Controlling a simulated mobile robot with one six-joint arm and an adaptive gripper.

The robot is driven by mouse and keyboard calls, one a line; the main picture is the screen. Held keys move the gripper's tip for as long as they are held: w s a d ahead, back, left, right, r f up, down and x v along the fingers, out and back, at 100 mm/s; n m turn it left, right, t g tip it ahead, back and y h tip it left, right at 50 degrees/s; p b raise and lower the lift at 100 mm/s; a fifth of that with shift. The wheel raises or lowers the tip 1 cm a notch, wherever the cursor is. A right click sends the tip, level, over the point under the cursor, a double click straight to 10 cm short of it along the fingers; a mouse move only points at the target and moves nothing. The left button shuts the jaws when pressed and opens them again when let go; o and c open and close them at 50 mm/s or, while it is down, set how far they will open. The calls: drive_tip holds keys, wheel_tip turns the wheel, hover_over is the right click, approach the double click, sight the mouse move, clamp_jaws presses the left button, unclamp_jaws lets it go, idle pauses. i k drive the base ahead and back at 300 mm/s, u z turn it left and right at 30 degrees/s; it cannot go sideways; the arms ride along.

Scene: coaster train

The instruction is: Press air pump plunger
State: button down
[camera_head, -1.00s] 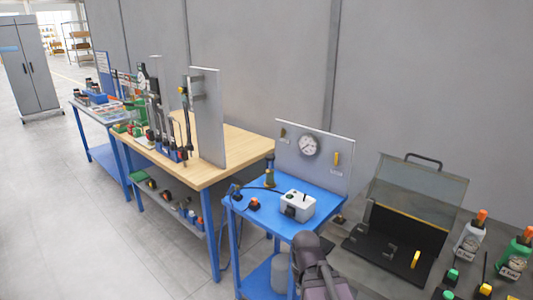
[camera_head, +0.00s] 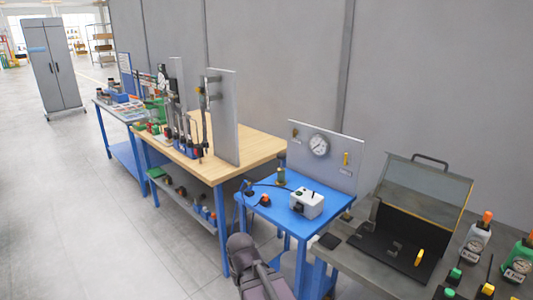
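A dark hose or cable runs on the tabletop between the box and the left edge. A dark part of my arm shows at the bottom middle, in front of the blue table. My gripper's fingers cannot be seen.
A grey panel with a round gauge (camera_head: 318,146) stands behind the blue table. An orange-topped knob (camera_head: 265,200) is at its front left. A wooden workbench (camera_head: 256,149) adjoins on the left; a dark bench with a clear-lidded case (camera_head: 421,193) is right. Open floor lies left.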

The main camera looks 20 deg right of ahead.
sight(281, 155)
drive_tip(key=u, duration=0.4)
drive_tip(key=k, duration=1)
drive_tip(key=z, duration=0.85)
drive_tip(key=i, duration=1)
